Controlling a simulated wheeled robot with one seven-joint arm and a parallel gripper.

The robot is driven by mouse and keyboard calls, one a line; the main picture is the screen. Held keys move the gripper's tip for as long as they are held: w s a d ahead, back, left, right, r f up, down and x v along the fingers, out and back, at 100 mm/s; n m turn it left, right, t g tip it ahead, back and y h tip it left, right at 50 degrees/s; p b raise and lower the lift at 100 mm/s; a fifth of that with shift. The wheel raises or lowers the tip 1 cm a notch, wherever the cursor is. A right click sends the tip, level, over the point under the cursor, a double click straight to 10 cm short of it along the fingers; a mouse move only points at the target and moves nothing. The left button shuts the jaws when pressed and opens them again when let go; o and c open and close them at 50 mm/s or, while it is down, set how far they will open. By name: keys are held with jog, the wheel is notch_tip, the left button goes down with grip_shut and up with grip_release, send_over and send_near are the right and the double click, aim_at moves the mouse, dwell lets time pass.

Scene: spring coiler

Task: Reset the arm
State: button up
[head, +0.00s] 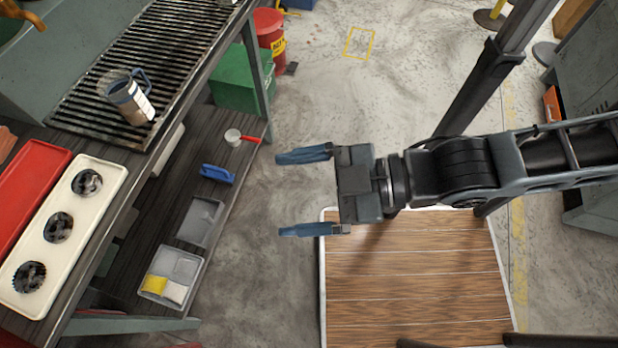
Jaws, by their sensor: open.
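My gripper (305,192) is at the centre of the head view, at the end of my arm, which reaches in from the right. Its two blue fingers are spread wide apart and point left toward the workbench. Nothing is between them. The gripper hangs over the bare concrete floor, just left of the wooden platform, and touches nothing that I can see.
A workbench stands at left with a metal grate (178,45), a mug (128,98), a red tray (28,185) and a cream tray (88,235) holding coils. Its lower shelf holds a grey bin (172,262). A wooden platform (420,300) lies below. Open floor (330,100) lies behind.

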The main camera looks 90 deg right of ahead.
jog(key=s+r+m, duration=0.1)
jog(key=r+m, duration=0.1)
jog(key=shift+s+r+m, duration=0.1)
jog(key=shift+s+m, duration=0.1)
jog(key=shift+m, duration=0.2)
dwell(0.9)
